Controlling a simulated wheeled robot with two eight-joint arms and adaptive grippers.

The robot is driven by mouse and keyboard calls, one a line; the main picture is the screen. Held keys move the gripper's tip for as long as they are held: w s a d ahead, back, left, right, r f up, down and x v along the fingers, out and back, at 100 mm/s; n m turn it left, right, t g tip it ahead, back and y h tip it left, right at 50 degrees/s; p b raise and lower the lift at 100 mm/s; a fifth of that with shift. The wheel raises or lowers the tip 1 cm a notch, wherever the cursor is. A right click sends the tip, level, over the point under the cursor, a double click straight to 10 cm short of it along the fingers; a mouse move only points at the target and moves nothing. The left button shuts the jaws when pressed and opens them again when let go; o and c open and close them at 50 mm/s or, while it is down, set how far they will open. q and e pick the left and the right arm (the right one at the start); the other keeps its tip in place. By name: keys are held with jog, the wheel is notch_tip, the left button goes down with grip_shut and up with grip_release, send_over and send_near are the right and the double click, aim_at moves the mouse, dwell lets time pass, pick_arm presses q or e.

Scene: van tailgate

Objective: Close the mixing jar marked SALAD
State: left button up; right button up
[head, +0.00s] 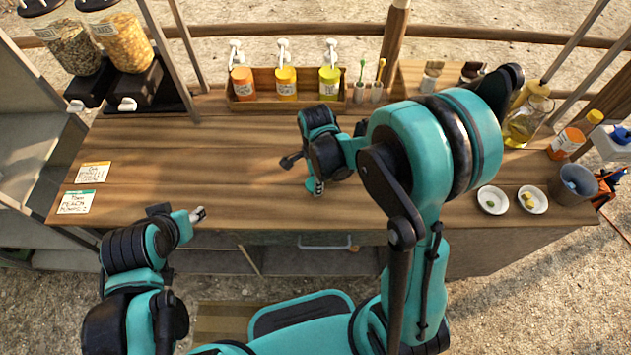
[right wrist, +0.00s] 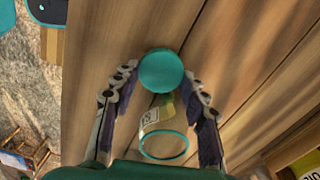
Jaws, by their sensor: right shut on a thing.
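My right gripper (head: 304,174) is low over the front middle of the wooden counter. In the right wrist view its fingers (right wrist: 156,78) are shut on a round teal lid, with a fingertip at either side of the lid (right wrist: 161,70). A clear jar with a teal rim (right wrist: 163,157) stands between the fingers, just below the lid in the picture. The rim looks open and the lid apart from it. The jar's pale yellow label is partly covered and I cannot read it. My arm hides the jar in the head view. My left gripper (head: 197,214) is empty near the counter's front edge.
A wooden rack (head: 262,101) with orange, yellow and lime jars stands at the back. Two dispensers (head: 126,42) are at back left, cards (head: 76,202) at front left. An oil bottle (head: 526,118), two small dishes (head: 493,200) and a grey cup (head: 573,185) are at right. The left-middle counter is clear.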

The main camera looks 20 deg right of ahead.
notch_tip(320, 180, up, 17)
jog(key=p, duration=0.5)
jog(key=shift+f, duration=0.2)
